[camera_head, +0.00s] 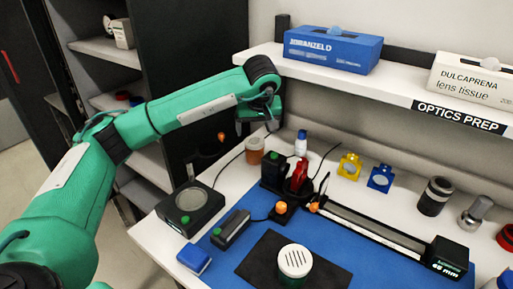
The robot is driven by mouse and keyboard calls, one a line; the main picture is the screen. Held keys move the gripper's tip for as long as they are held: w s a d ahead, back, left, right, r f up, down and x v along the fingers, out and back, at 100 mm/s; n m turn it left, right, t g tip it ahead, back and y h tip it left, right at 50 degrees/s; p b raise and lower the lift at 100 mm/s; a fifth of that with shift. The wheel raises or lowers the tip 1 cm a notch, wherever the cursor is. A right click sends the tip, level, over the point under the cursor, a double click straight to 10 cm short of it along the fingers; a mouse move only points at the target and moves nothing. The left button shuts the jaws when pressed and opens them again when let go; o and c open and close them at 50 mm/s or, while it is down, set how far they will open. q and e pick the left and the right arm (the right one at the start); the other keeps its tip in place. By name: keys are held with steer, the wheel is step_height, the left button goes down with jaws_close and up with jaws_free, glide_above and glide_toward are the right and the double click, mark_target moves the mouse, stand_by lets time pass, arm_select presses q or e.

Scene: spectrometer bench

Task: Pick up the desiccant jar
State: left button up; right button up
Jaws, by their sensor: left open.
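No readable label marks the desiccant jar, and two jars are in view. One is a small orange-brown jar (254,151) standing at the back left of the bench. The other has a white slotted lid (295,261) and a dark green body, and stands on a black mat at the front. My left gripper (258,124) is open and points down just above the orange-brown jar, apart from it as far as I can tell. Its fingertips are dark and small in the picture. My right gripper is out of view.
A black instrument with a long rail (370,231) crosses the blue mat (222,270). A grey-topped device (190,202) stands at left. A white bottle (301,143) and yellow (349,166) and blue mounts (380,178) stand behind. A shelf (395,86) overhangs the bench.

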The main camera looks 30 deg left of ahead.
mark_target(254, 140)
arm_select(q)
steer(key=x, duration=0.4)
steer(key=shift+w+f, duration=0.15)
steer(key=p+x, duration=0.1)
steer(key=x, duration=0.4)
steer(key=shift+a, duration=0.2)
steer(key=c, duration=1.1)
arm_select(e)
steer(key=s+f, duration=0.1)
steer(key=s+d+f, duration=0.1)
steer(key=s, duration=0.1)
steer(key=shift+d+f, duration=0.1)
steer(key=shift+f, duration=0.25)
